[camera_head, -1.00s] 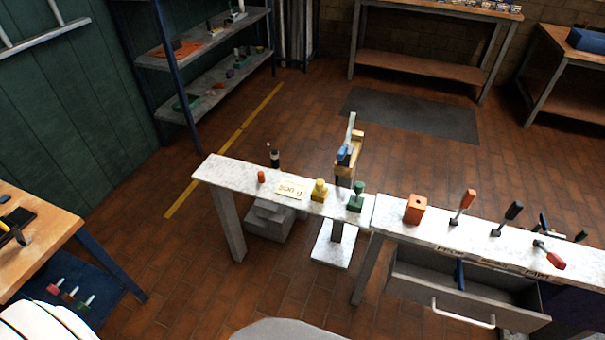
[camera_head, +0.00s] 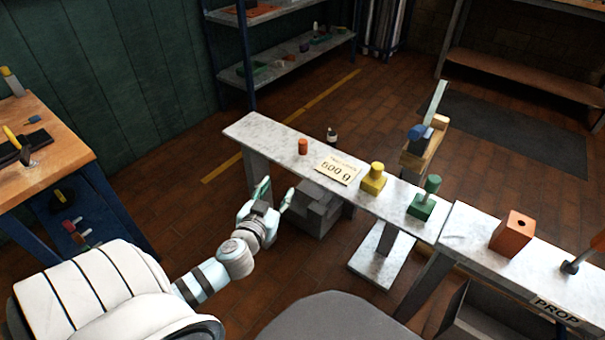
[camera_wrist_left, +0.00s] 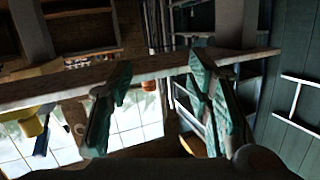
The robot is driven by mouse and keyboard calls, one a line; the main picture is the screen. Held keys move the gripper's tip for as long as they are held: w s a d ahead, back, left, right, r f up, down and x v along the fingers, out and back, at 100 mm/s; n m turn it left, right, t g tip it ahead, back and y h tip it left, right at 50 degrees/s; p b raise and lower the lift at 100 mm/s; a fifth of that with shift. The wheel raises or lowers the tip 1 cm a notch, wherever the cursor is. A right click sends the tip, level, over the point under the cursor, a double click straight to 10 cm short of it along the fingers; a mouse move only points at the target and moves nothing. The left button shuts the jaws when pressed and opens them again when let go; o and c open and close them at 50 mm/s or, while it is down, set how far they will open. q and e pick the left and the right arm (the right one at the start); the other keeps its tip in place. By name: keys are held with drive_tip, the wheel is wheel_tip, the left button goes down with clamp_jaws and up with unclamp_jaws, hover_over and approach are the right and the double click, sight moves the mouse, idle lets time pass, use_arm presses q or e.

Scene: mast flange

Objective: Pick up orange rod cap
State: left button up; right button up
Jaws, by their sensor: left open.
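The orange rod cap, a small orange cylinder (camera_head: 303,146), stands upright near the left end of the narrow grey bench (camera_head: 258,130). My left gripper (camera_head: 274,194) is open and empty in front of the bench's near edge, apart from the cap and lower in the picture. In the left wrist view, which looks upside down, the open fingers (camera_wrist_left: 160,68) are spread, and a small orange piece (camera_wrist_left: 148,85), apparently the cap, shows between them by the bench edge. My right gripper is not in view.
A "500 g" card (camera_head: 338,169), yellow piece (camera_head: 373,178) and green piece (camera_head: 425,199) lie right of the cap. A small dark bottle (camera_head: 331,136) shows behind the bench. A larger orange block (camera_head: 513,233) stands farther right. A wooden table (camera_head: 45,140) is at left.

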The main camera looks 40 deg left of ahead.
sight(301, 144)
use_arm(q)
wheel_tip(301, 144, up, 5)
drive_tip(key=w+d+t, duration=0.2)
drive_tip(key=shift+n, duration=0.3)
drive_tip(key=x, duration=0.4)
drive_tip(key=r+b+x, duration=0.1)
drive_tip(key=x, duration=0.8)
drive_tip(key=shift+w+a+r+b, duration=0.1)
drive_tip(key=shift+w+r+b, duration=0.15)
drive_tip(key=shift+r+b, duration=0.1)
drive_tip(key=c, duration=1.1)
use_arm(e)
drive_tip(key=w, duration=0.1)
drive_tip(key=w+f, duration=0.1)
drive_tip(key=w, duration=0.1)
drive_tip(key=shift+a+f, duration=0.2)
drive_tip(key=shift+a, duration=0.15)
